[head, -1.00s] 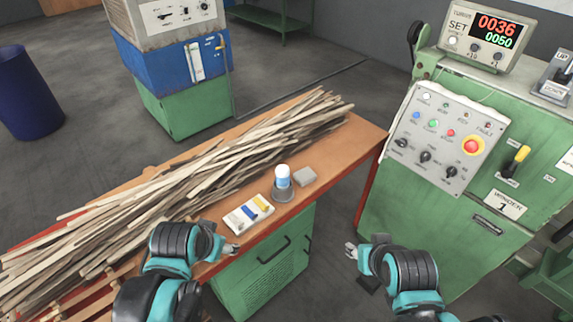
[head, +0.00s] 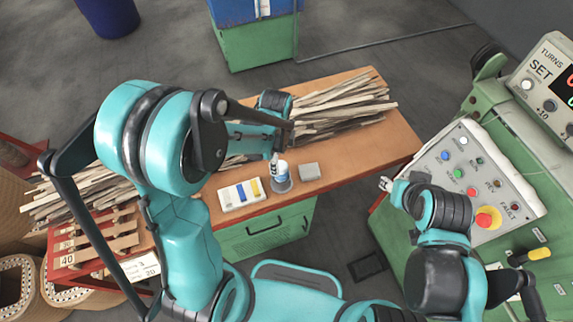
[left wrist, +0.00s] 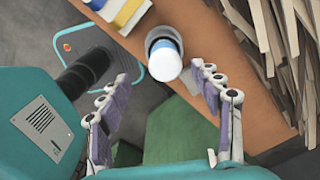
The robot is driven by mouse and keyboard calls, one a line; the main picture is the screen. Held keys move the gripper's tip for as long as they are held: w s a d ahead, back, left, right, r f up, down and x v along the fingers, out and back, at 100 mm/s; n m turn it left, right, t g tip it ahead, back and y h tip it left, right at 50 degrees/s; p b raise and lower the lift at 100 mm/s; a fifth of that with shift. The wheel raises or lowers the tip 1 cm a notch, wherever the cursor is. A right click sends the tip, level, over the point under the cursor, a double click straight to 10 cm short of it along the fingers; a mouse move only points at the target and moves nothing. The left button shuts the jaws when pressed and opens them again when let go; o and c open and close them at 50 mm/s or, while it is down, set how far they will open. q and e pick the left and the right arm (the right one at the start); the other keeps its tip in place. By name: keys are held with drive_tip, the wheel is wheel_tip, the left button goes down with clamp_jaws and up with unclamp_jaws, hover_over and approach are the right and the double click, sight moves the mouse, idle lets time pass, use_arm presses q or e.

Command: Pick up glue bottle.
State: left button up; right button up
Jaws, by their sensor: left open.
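The glue bottle (head: 282,170) is white and blue and stands upright in a grey round holder (head: 282,186) on the orange workbench. In the left wrist view the bottle's white top (left wrist: 164,64) shows just beyond the fingertips, with the grey holder around its lower part. My left gripper (head: 276,157) is at the bottle's upper left in the head view. It also shows in the left wrist view (left wrist: 150,82), open, with the fingers apart and nothing between them. My right gripper (head: 385,184) is by the green machine, far from the bottle; its finger gap is too small to judge.
A pile of wooden strips (head: 335,105) covers the back of the workbench (head: 388,140). The green machine (head: 520,240) stands at the right.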

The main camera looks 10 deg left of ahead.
sight(281, 165)
use_arm(q)
drive_tip(key=f, duration=0.2)
drive_tip(key=f+b, duration=0.1)
drive_tip(key=f, duration=0.3)
drive_tip(key=shift+w+d+b, duration=0.25)
drive_tip(key=shift+w+b, duration=0.15)
drive_tip(key=shift+f, duration=0.3)
drive_tip(key=shift+s, duration=0.1)
drive_tip(key=shift+c, duration=0.3)
drive_tip(key=c, duration=1.3)
